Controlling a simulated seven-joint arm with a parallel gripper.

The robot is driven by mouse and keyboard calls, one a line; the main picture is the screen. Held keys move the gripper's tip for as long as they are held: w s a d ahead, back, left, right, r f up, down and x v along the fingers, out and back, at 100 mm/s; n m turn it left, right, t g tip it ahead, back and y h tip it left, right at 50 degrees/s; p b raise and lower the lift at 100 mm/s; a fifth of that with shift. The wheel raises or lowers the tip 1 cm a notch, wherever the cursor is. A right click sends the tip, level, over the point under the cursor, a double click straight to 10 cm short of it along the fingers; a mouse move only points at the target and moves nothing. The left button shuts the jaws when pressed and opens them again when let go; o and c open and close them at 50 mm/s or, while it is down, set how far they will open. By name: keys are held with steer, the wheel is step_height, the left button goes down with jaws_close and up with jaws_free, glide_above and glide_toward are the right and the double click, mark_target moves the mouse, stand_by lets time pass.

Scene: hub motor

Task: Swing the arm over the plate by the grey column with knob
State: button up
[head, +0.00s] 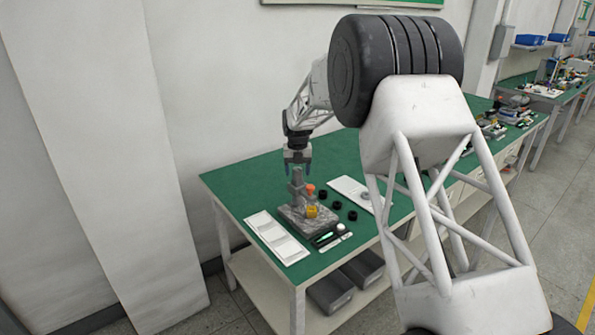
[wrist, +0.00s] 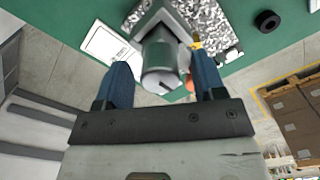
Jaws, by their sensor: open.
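The grey column with knob (head: 298,184) stands on a speckled stone-like plate (head: 292,214) on the green bench. My gripper (head: 298,168) points down right over the column's top and is open. In the wrist view the grey knob end (wrist: 161,72) lies between my two blue fingers (wrist: 162,62), with a gap visible at the left finger; contact on the right cannot be told. The speckled plate (wrist: 210,18) shows beyond it. An orange-topped, yellow part (head: 311,208) stands on the plate right of the column; it is mostly hidden in the wrist view.
A white tray (head: 265,232) lies left of the plate and a white panel (head: 346,187) behind it on the right. Several black rings (head: 337,205) lie to the right. A small dark item with green (head: 325,239) lies in front. Grey bins (head: 331,292) sit below.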

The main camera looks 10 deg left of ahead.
steer(key=shift+r, duration=3.75)
steer(key=shift+s+d+r+m, duration=0.3)
steer(key=shift+d+r, duration=0.1)
steer(key=s+d+r+m, duration=0.5)
steer(key=s+d+m, duration=0.15)
steer(key=s, duration=0.25)
steer(key=s+d+r+m+t, duration=0.1)
steer(key=s+d+r+m, duration=0.3)
steer(key=s+d+m, duration=0.4)
steer(key=s+d+r+m, duration=0.4)
steer(key=s+d+r, duration=0.15)
steer(key=s, duration=0.45)
steer(key=s+d+f+m, duration=0.2)
steer(key=s+d+m, duration=0.2)
steer(key=s, duration=0.7)
steer(key=s+d+f+m+t, duration=0.1)
steer(key=s+d+f+m, duration=0.2)
steer(key=s+m, duration=0.6)
steer(key=s+d+f+m, duration=0.2)
steer(key=s+d+m, duration=0.2)
steer(key=s, duration=1)
steer(key=shift+d+f+m+t, duration=0.3)
steer(key=shift+d+m, duration=0.1)
steer(key=shift+m, duration=0.75)
